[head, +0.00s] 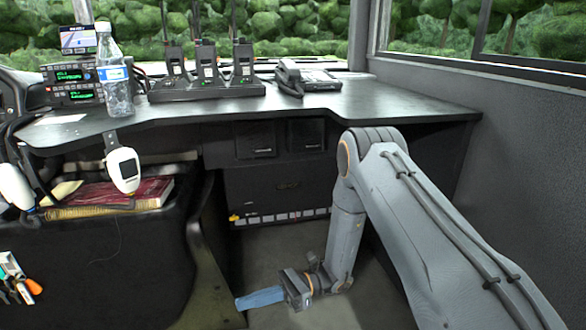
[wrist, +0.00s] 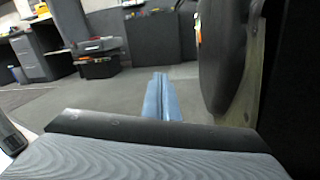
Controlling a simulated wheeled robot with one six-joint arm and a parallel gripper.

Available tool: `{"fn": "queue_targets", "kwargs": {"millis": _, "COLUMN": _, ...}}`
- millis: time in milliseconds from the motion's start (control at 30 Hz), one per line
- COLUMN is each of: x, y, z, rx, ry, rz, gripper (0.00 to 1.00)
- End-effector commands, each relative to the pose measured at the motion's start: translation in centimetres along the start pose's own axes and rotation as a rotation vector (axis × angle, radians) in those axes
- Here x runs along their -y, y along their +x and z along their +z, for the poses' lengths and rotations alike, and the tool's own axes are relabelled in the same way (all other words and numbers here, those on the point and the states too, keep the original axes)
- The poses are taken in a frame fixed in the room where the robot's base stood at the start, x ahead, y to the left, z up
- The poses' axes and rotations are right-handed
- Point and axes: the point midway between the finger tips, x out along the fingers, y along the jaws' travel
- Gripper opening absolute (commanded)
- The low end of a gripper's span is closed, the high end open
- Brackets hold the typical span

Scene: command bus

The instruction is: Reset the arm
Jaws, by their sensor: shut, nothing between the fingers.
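My gripper (head: 262,298) is low over the floor in the head view, below the desk. Its blue fingers are shut with nothing between them and point to the left. My grey arm comes in from the lower right, bends at the elbow and hangs down to the wrist. In the wrist view the shut blue fingers (wrist: 160,98) point forward over open grey floor.
A black desk (head: 400,103) spans the back, holding a water bottle (head: 114,85), radios in a charger (head: 207,88) and a phone (head: 308,78). Books (head: 105,194) lie on a black console at left. A grey wall (head: 520,150) stands at right.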

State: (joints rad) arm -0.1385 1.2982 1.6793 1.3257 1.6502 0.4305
Motion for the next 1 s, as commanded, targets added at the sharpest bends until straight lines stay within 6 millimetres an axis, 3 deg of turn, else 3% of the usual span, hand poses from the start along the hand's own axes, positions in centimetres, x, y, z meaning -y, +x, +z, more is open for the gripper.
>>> {"fn": "queue_targets", "kwargs": {"millis": 200, "x": -3.8, "y": 3.0, "z": 4.7, "rx": -0.202, "ry": -0.143, "rz": 0.149, "gripper": 0.0}}
{"fn": "queue_targets", "kwargs": {"millis": 500, "x": -10.8, "y": 5.3, "z": 9.5, "rx": -0.496, "ry": -0.398, "rz": 0.368, "gripper": 0.0}}
{"fn": "queue_targets", "kwargs": {"millis": 733, "x": -16.2, "y": 5.5, "z": 12.1, "rx": -0.704, "ry": -0.625, "rz": 0.533, "gripper": 0.0}}
{"fn": "queue_targets", "kwargs": {"millis": 1000, "x": -21.8, "y": 4.3, "z": 14.4, "rx": -0.931, "ry": -0.924, "rz": 0.719, "gripper": 0.0}}
